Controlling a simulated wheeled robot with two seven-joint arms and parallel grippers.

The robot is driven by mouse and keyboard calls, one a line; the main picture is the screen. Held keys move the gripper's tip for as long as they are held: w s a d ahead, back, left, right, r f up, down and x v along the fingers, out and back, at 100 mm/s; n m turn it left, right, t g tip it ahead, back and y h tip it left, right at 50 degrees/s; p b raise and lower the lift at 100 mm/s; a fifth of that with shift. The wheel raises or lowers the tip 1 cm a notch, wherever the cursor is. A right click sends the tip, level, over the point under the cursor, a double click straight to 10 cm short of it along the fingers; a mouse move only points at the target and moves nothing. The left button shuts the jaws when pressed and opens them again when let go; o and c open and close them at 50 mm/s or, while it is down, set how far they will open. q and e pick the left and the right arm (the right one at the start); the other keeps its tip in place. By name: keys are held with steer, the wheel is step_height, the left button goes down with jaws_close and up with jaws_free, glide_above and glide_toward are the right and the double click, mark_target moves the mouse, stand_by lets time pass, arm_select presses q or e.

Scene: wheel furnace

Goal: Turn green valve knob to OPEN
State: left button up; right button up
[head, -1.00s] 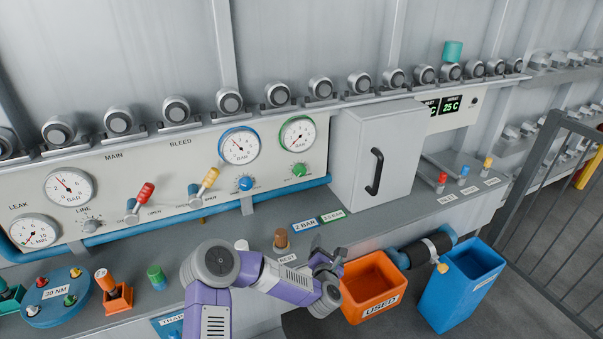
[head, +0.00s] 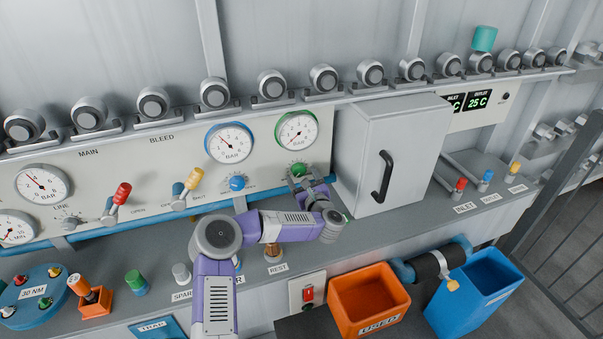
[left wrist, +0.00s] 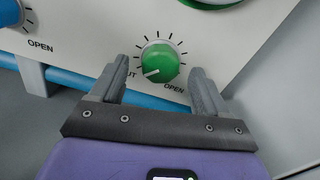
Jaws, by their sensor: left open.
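The green valve knob (head: 299,169) is on the pale panel below the green-rimmed gauge (head: 297,131). In the left wrist view the knob (left wrist: 160,62) shows whole, with a white pointer mark toward its lower left, on the SHUT side. My left gripper (head: 303,180) is at the panel just below the knob. In the left wrist view its two fingers (left wrist: 158,85) are open and spread to either side of the knob, with nothing between them seen touching it. My right gripper is not seen.
A blue knob (head: 237,183) is left of the green one, and a blue pipe runs below. A grey cabinet (head: 358,155) stands close on the right. Yellow (head: 193,180) and red (head: 121,194) levers are farther left. An orange bin (head: 370,296) is below.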

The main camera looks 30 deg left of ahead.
arm_select(q)
steer(key=shift+x, duration=1.2)
steer(key=c, duration=1)
steer(key=shift+w, duration=0.1)
